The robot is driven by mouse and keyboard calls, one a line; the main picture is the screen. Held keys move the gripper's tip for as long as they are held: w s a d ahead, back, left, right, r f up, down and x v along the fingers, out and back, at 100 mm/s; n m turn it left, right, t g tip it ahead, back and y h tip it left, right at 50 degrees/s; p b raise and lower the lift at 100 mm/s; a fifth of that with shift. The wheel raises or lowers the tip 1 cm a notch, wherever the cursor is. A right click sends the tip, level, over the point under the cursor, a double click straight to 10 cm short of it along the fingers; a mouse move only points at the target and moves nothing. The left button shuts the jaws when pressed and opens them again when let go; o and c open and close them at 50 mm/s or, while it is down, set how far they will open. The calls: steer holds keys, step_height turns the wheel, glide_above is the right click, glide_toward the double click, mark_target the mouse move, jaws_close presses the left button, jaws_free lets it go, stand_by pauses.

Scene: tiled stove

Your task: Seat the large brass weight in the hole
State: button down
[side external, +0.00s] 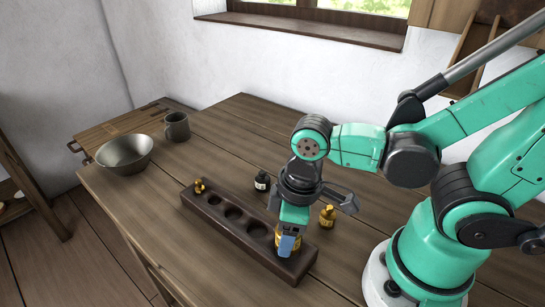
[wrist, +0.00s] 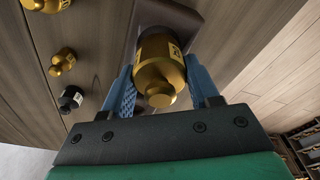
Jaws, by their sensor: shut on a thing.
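The large brass weight (wrist: 158,72) is between the blue fingers of my gripper (wrist: 160,100) in the wrist view, and the fingers are shut on it. In the side external view my gripper (side external: 287,245) points down at the near right end of the dark wooden block (side external: 240,235). Only a little of the held weight shows behind the fingers there. The hole at that end is hidden, so I cannot tell whether the weight is inside it or just above. The block also shows beyond the weight in the wrist view (wrist: 178,17).
Three empty-looking holes show in the block, and a small brass weight (side external: 199,187) stands at its far left end. A black weight (side external: 262,182) and a brass weight (side external: 327,216) stand on the table near my gripper. A metal bowl (side external: 125,155) and a mug (side external: 177,127) are farther left.

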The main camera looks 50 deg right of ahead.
steer(key=shift+f, duration=1.15)
steer(key=shift+c, duration=0.7)
jaws_free()
steer(key=shift+r, duration=0.2)
steer(key=shift+s+d+r, duration=0.1)
steer(key=shift+s+r, duration=0.05)
steer(key=shift+r, duration=1.15)
steer(key=shift+s+d+r, duration=0.1)
steer(key=shift+r, duration=1.2)
steer(key=w+d+r+m+t, duration=0.4)
steer(key=w+d+m+t, duration=0.2)
steer(key=w, duration=0.1)
steer(key=shift+w+d+r+h, duration=0.3)
steer(key=shift+w+d+r, duration=0.05)
steer(key=shift+d+r, duration=0.05)
